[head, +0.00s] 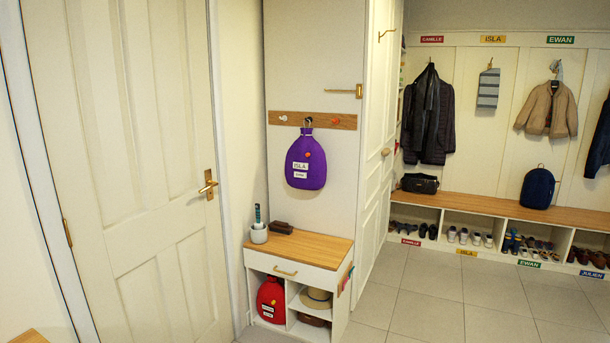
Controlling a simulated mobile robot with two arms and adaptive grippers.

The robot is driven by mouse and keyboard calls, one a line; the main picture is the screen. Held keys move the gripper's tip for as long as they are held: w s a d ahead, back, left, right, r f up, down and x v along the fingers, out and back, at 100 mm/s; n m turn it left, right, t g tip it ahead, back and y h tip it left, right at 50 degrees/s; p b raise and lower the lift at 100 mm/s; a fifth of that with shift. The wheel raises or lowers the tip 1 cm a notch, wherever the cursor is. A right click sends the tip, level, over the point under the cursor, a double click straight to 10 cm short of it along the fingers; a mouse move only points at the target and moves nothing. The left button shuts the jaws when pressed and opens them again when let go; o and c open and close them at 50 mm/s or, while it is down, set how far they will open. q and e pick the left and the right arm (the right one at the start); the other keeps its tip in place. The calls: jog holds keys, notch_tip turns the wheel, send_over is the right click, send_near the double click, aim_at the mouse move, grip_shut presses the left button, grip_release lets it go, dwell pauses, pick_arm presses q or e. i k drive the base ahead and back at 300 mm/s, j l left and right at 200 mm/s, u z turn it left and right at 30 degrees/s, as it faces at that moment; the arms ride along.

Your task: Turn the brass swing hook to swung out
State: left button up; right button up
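A brass hook (345,91) is fixed to the pale wall panel above the wooden peg rail. Its small upright plate is at its right end, and its thin arm points left in the picture. I cannot tell for sure whether the arm lies flat against the panel or stands off it. A second brass hook (386,34) is high on the tall white cabinet door. Neither of my grippers is in view.
A purple bag (306,165) hangs from the peg rail (312,120). Below stands a low cabinet (300,248) with a grey cup (259,233) and a dark brush on top. A white door (130,170) is at left. Tiled floor (430,300) is clear at right.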

aim_at(358, 90)
jog(key=i+j+z, duration=0.2)
jog(key=i, duration=0.45)
jog(key=i+z, duration=0.15)
jog(key=i, duration=0.45)
jog(key=i+l, duration=0.15)
jog(key=i, duration=0.2)
jog(key=i+l, duration=0.15)
jog(key=i, duration=0.25)
jog(key=i+l, duration=0.2)
jog(key=i, duration=0.15)
jog(key=j+u, duration=0.05)
